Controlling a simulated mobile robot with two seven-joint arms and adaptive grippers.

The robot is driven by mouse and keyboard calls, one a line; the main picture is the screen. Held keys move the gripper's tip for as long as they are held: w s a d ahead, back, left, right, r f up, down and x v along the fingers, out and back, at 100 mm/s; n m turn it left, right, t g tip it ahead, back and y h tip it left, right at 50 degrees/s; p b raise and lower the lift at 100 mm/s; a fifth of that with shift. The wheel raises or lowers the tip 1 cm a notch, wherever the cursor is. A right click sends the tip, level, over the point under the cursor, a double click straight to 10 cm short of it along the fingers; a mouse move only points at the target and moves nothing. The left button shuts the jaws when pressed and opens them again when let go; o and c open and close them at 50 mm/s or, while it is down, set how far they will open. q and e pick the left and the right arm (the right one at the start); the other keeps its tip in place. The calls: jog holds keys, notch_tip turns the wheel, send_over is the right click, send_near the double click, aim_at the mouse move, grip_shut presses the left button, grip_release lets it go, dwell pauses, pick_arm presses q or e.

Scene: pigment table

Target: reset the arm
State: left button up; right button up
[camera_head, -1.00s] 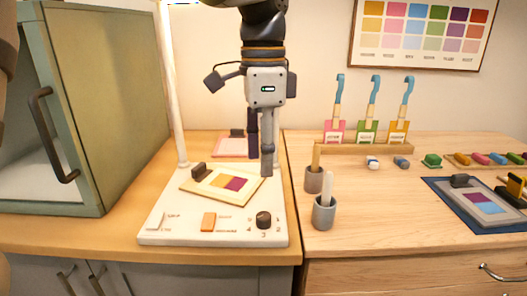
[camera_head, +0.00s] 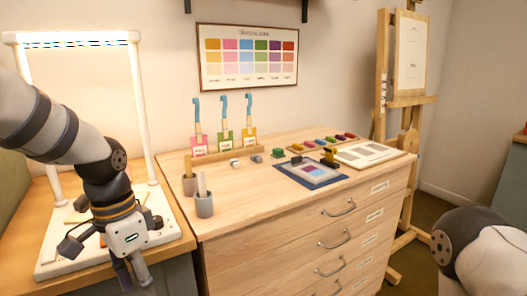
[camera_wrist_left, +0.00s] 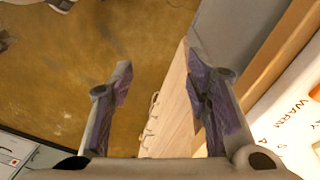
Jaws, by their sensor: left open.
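My left arm comes in from the left in the head view. Its gripper (camera_head: 133,278) points down in front of the white lamp stand's base (camera_head: 165,225) and is partly cut off by the lower frame edge. In the left wrist view the two fingers of the left gripper (camera_wrist_left: 160,92) are spread apart with nothing between them. The floor and the drawer fronts show beyond them. A link of my right arm (camera_head: 490,250) shows at the lower right; its gripper is out of view.
The wooden drawer cabinet (camera_head: 290,225) carries two grey cups (camera_head: 204,204), a rack with several blue-handled tools (camera_head: 224,120) and a blue mat (camera_head: 290,178) with a colour card. An easel (camera_head: 405,120) stands at the right. Floor is open between cabinet and right arm.

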pick_arm(q)
jog(key=s+d+f+n, duration=0.1)
jog(key=s+f+n, duration=0.1)
jog(key=s+f, duration=0.6)
jog(key=s+f+n, duration=0.3)
jog(key=s+f, duration=0.2)
jog(key=f, duration=0.8)
jog(key=s+a+f+n, duration=0.1)
jog(key=s+f, duration=0.1)
jog(key=s, duration=0.6)
jog(key=s+a+f+n, duration=0.1)
jog(key=s+f+n, duration=0.1)
jog(key=s, duration=0.6)
jog(key=shift+s+a+f+g+y, duration=0.15)
jog(key=shift+s+f+g+y, duration=0.25)
jog(key=shift+f, duration=0.15)
